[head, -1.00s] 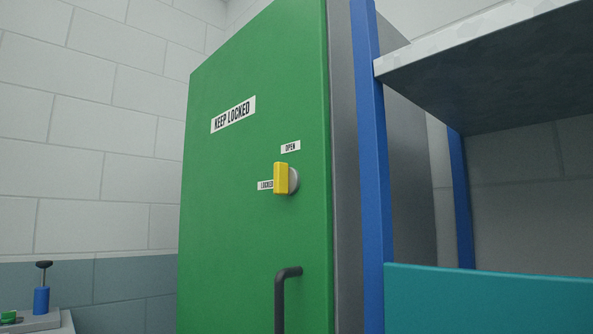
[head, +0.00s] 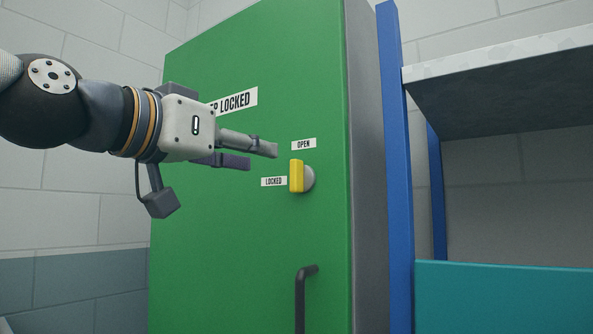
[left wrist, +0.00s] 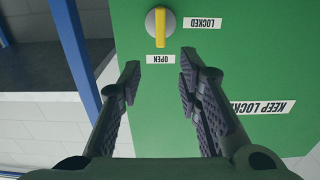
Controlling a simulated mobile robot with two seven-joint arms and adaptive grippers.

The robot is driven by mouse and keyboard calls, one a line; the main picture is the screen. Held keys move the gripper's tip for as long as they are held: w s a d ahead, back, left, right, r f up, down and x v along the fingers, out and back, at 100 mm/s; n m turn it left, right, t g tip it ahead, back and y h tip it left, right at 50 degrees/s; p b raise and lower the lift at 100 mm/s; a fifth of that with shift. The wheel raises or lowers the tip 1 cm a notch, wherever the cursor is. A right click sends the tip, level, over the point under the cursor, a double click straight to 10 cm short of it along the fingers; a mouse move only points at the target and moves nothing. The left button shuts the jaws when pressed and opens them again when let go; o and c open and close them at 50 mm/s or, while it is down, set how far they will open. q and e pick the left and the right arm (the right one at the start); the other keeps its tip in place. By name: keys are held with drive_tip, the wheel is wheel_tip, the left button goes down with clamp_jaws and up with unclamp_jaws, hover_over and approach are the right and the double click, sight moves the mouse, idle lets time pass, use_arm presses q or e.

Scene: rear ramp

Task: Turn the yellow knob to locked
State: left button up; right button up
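The yellow knob (head: 297,176) sits on a round grey base on the green cabinet door (head: 235,240). Its grip stands upright, in line with the OPEN label (head: 304,144) above it; the LOCKED label (head: 273,181) is to its left. My left gripper (head: 263,157) is open and empty, up and left of the knob and apart from it. In the left wrist view, which is upside down, the knob (left wrist: 161,27) lies beyond the gap between the open fingers (left wrist: 160,64). My right gripper is out of view.
A dark door handle (head: 304,295) sticks out below the knob. A KEEP LOCKED sign (head: 237,101) is partly hidden behind my left gripper. To the right stands a shelf with a blue post (head: 397,200) and a teal panel (head: 500,295).

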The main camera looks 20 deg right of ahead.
sight(292, 162)
use_arm(q)
drive_tip(key=x, duration=0.9)
drive_tip(key=shift+w+d+f, duration=0.1)
drive_tip(key=shift+w+d, duration=0.1)
drive_tip(key=shift+d, duration=0.05)
drive_tip(key=shift+c, duration=0.3)
clamp_jaws()
